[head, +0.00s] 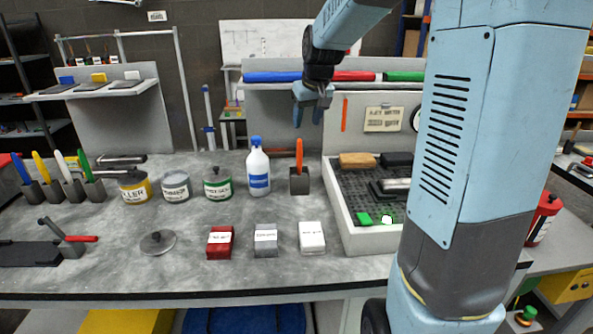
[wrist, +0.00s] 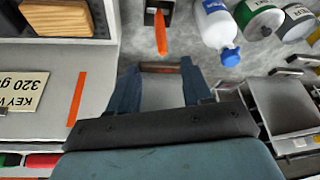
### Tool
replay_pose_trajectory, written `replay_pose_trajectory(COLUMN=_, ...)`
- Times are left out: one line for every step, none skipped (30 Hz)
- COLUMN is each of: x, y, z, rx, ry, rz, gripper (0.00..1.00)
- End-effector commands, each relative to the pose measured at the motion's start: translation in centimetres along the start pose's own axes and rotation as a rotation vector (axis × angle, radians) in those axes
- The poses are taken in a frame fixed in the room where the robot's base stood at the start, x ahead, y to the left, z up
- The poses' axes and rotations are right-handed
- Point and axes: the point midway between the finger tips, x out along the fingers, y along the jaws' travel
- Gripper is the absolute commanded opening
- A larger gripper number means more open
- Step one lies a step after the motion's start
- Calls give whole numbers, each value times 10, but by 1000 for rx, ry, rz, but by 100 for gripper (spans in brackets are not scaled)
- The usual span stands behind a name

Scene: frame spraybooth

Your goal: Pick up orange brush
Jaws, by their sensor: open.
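The orange brush (head: 299,155) stands upright in a small dark grey holder block (head: 299,181) on the grey bench. In the wrist view the orange brush (wrist: 160,33) shows beyond the fingertips, with its holder (wrist: 158,8) at the top edge. My gripper (head: 312,112) is above and behind the brush in the head view, a little to its right, and apart from it. In the wrist view my gripper (wrist: 160,72) has its two blue fingers spread, with nothing held between them.
A white bottle with a blue cap (head: 258,170) stands just left of the holder. A walled tray (head: 343,205) with blocks stands to the right. Several cans (head: 217,188) stand farther left. Three small labelled blocks (head: 266,240) lie in front. A back panel (head: 285,110) rises behind.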

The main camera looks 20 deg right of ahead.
Motion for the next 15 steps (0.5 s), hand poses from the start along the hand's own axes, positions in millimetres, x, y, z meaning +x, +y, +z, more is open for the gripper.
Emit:
replay_pose_trajectory(x=3, y=1, z=-2, rx=0, ry=0, rz=-2, gripper=50)
replay_pose_trajectory(x=4, y=1, z=-3, rx=0, ry=0, rz=-3, gripper=50)
replay_pose_trajectory(x=8, y=1, z=-4, rx=0, ry=0, rz=-4, gripper=50)
replay_pose_trajectory(x=11, y=2, z=-4, rx=0, ry=-1, rz=-4, gripper=50)
replay_pose_trajectory(x=15, y=2, z=-4, rx=0, ry=-2, rz=-5, gripper=50)
replay_pose_trajectory(x=20, y=2, z=-3, rx=0, ry=-3, rz=-5, gripper=50)
replay_pose_trajectory(x=25, y=2, z=-3, rx=-1, ry=-3, rz=-5, gripper=50)
replay_pose_trajectory(x=30, y=2, z=-3, rx=-1, ry=-3, rz=-5, gripper=50)
replay_pose_trajectory(x=38, y=1, z=-2, rx=-2, ry=-5, rz=-5, gripper=50)
replay_pose_trajectory(x=43, y=1, z=-3, rx=-1, ry=-4, rz=-5, gripper=50)
replay_pose_trajectory(x=48, y=1, z=-3, rx=-1, ry=-4, rz=-5, gripper=50)
replay_pose_trajectory(x=55, y=1, z=-3, rx=0, ry=-4, rz=-5, gripper=50)
replay_pose_trajectory(x=60, y=1, z=-3, rx=-1, ry=-3, rz=-5, gripper=50)
replay_pose_trajectory(x=65, y=0, z=-3, rx=-2, ry=-3, rz=-5, gripper=50)
replay_pose_trajectory(x=71, y=1, z=-3, rx=-2, ry=-3, rz=-5, gripper=50)
